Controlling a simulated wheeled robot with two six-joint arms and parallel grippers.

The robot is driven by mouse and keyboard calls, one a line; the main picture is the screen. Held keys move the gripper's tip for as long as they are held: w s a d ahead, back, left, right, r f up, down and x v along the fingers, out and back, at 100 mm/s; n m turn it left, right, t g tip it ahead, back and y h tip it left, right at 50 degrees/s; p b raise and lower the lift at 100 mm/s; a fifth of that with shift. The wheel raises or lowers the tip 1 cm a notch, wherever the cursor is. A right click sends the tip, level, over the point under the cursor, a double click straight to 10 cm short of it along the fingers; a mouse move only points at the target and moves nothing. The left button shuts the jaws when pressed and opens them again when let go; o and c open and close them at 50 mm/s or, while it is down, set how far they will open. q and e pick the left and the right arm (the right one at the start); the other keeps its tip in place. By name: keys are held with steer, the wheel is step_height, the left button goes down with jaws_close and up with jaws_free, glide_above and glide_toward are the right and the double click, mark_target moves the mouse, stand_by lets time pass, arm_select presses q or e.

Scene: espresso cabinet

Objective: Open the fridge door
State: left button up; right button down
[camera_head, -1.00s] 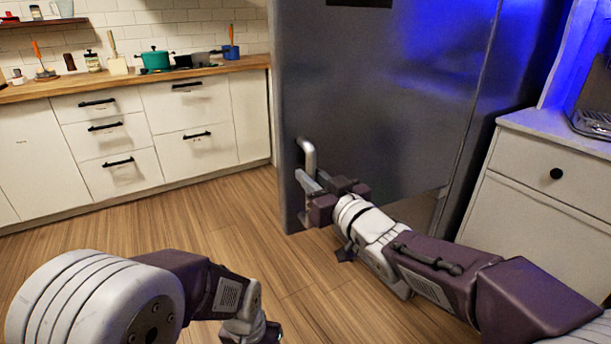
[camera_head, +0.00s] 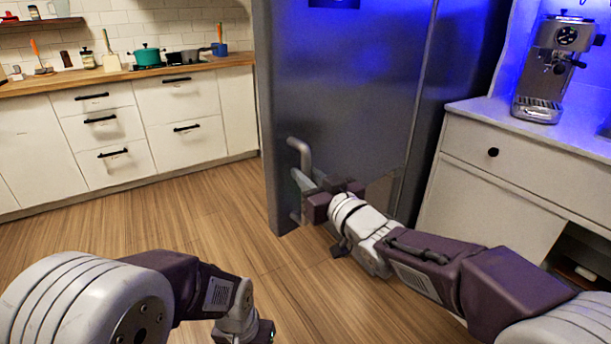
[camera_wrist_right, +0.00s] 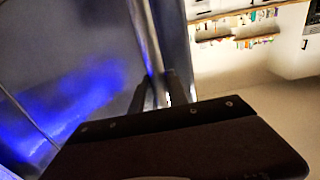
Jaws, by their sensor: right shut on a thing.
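The fridge door (camera_head: 350,95) is a tall dark metallic panel with a blue sheen. Its grey bar handle (camera_head: 301,150) is upright near the door's left edge. My right gripper (camera_head: 308,186) is shut on the lower part of this handle and hides some of it. In the right wrist view the door (camera_wrist_right: 75,75) fills the left side, with the gripper fingers (camera_wrist_right: 165,92) at its edge. I cannot tell from these views how far the door stands open. My left gripper (camera_head: 262,332) is low in the head view, away from the fridge, its fingers not clearly visible.
White drawers (camera_head: 105,125) under a wooden counter stand at the back left, with a green pot (camera_head: 147,57) on top. A white cabinet (camera_head: 490,190) with an espresso machine (camera_head: 548,70) stands right of the fridge. The wooden floor (camera_head: 190,215) before the fridge is clear.

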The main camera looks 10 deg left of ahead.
steer(key=shift+d+r, duration=0.15)
steer(key=shift+r, duration=0.05)
steer(key=c, duration=1.3)
jaws_free()
steer(key=shift+w+f, duration=0.1)
steer(key=p+v, duration=0.2)
steer(key=v, duration=0.7)
